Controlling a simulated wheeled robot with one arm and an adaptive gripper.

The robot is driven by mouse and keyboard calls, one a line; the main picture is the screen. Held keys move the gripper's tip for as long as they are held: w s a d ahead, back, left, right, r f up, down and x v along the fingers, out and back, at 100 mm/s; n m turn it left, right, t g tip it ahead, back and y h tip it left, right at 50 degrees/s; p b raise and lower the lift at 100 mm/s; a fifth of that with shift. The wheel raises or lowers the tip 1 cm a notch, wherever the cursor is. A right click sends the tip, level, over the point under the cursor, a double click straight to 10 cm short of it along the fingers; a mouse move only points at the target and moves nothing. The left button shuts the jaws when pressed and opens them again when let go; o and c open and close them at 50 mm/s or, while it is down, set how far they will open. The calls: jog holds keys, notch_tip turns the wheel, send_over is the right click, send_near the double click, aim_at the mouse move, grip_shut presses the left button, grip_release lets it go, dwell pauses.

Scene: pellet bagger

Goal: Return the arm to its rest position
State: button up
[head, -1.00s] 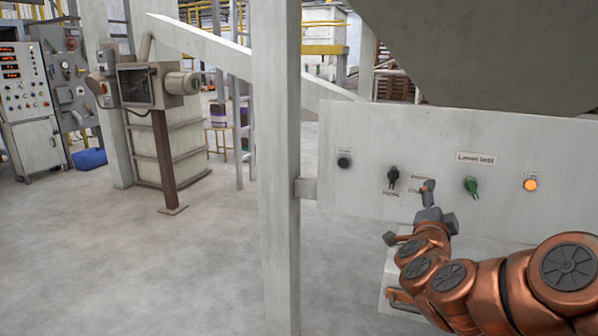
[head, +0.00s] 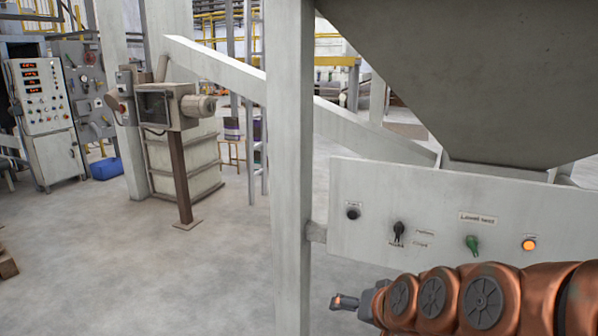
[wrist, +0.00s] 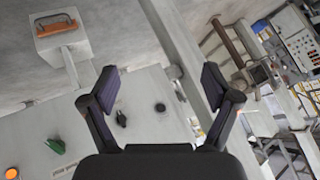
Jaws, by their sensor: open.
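My copper-coloured arm reaches in from the lower right of the head view, and my gripper (head: 345,301) points left, below and in front of the control panel (head: 372,233). In the wrist view my gripper (wrist: 165,90) has its two dark fingers spread apart with nothing between them. The panel carries a black selector (head: 399,232), a green switch (head: 472,243), a lit orange lamp (head: 529,244) and a dark button (head: 353,213). The gripper is apart from all of these.
A pale upright post (head: 292,180) stands left of the panel, close to my gripper. A grey hopper (head: 460,80) hangs above the panel. A control cabinet (head: 45,115) and a box on a brown post (head: 182,180) stand farther left. The floor (head: 150,285) between is open.

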jog(key=s+d+r+n+g+h+p, duration=0.1)
jog(key=s+d+g+p, duration=0.1)
jog(key=s, duration=0.7)
jog(key=s+d+r+g+h+p, duration=0.1)
jog(key=s+g+p, duration=0.3)
jog(key=s, duration=0.5)
jog(key=s+d+r+n+g+h+p, duration=0.1)
jog(key=s+d+r+g+p, duration=0.2)
jog(key=s, duration=0.6)
jog(key=shift+d+r+n+g, duration=0.3)
jog(key=shift+d+g, duration=0.1)
jog(key=shift+g, duration=0.1)
